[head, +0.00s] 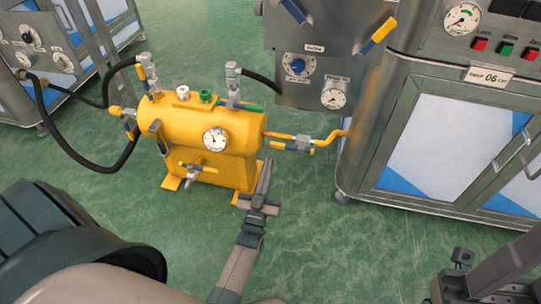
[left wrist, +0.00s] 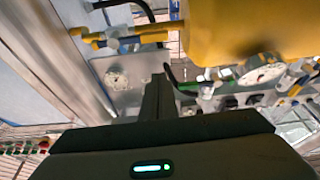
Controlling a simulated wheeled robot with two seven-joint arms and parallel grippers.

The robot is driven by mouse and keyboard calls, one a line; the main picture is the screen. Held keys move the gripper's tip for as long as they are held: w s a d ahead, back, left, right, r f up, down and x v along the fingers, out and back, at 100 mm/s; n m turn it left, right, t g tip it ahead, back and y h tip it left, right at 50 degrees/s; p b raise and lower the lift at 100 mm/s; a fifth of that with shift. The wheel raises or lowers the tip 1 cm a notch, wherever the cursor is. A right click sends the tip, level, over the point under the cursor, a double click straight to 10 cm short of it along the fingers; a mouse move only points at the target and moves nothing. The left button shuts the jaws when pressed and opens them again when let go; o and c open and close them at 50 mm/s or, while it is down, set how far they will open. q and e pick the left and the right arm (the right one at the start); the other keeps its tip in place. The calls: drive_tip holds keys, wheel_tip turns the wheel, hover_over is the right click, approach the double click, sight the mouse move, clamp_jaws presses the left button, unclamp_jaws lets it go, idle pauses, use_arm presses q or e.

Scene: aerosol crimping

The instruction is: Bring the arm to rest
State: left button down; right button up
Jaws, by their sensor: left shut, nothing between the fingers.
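My left arm comes in from the bottom of the head view. Its left gripper (head: 266,172) is shut and empty, its fingers together and pointing up the picture. The fingertips appear just right of the lower end of the yellow tank (head: 180,127); I cannot tell whether they touch it. In the left wrist view the shut fingers (left wrist: 158,95) stand up from the dark gripper body, with the yellow tank (left wrist: 240,30) above and to the right. Part of what looks like my right gripper (head: 463,258) shows at the bottom right corner; its jaws are unclear.
The yellow tank carries a gauge (head: 215,139), valves and black hoses (head: 90,165). A metal control panel (head: 315,85) and cabinet (head: 435,140) stand to the right. Another cabinet (head: 60,62) is at the upper left. Green floor (head: 315,235) is clear between the left gripper and the right cabinet.

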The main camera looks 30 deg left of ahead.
use_arm(q)
drive_tip(key=shift+s+d+f, duration=0.1)
drive_tip(key=shift+s, duration=0.2)
idle(0.4)
